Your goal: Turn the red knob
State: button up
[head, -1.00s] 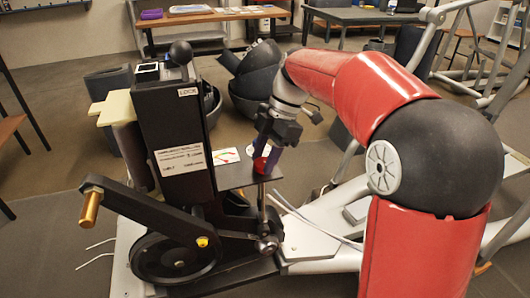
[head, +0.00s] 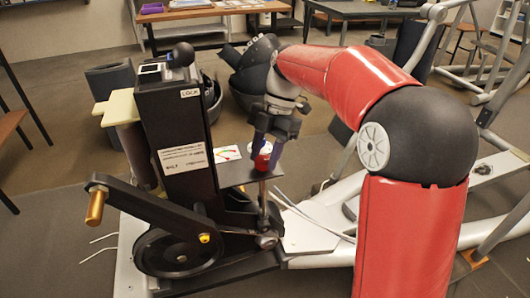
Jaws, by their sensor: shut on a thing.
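The red knob (head: 262,162) sits on a small black plate (head: 236,174) that juts from the right side of the black machine column. My gripper (head: 266,158) comes down from above with its purple-grey fingers on either side of the knob, shut on it. Part of the knob is hidden by the fingers. A small white card with a coloured dial mark (head: 227,153) lies left of the knob.
The black column (head: 172,120) carries a "LOCK" label and a ball-topped lever (head: 183,54). A crank with a brass handle (head: 96,207) and a black wheel (head: 176,240) stand at the front left. Grey frame tubes lie right of the machine.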

jog(key=o, duration=1)
jog(key=p+v, duration=0.1)
jog(key=v, duration=0.6)
jog(key=shift+w+d+r, duration=0.1)
jog(key=shift+r, duration=0.25)
